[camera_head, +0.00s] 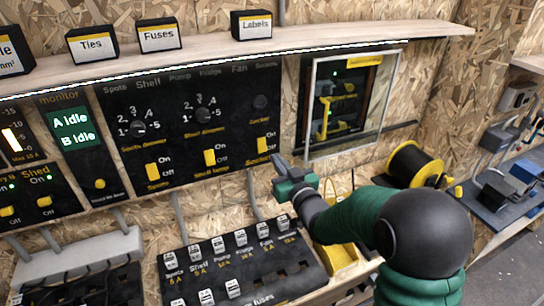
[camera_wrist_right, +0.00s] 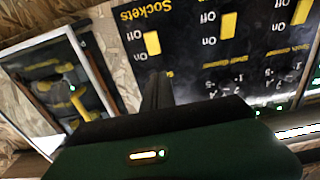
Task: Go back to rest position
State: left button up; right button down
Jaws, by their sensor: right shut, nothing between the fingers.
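My right gripper (camera_head: 281,163) is in front of the lower right part of the black control panel (camera_head: 185,165) in the head view. It is shut and empty, close to the yellow sockets switch (camera_head: 262,145); I cannot tell whether it touches the panel. In the right wrist view, the shut fingers (camera_wrist_right: 157,85) point toward the panel, which appears upside down with yellow switches (camera_wrist_right: 229,25). My left gripper is not in view.
A shelf (camera_head: 230,52) with labelled boxes (camera_head: 160,35) runs above the panel. A framed glass-fronted cabinet (camera_head: 345,100) is right of the panel. A fuse board (camera_head: 240,265) lies below. A black spool (camera_head: 412,165) and a yellow holder (camera_head: 338,257) are near my right arm.

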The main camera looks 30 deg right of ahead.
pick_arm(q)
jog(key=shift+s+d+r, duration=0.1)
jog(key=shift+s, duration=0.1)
pick_arm(e)
jog(key=s, duration=0.2)
jog(key=shift+s+d+r, duration=0.1)
jog(key=shift+s+r, duration=0.2)
jog(key=shift+r, duration=0.05)
jog(key=shift+s, duration=0.1)
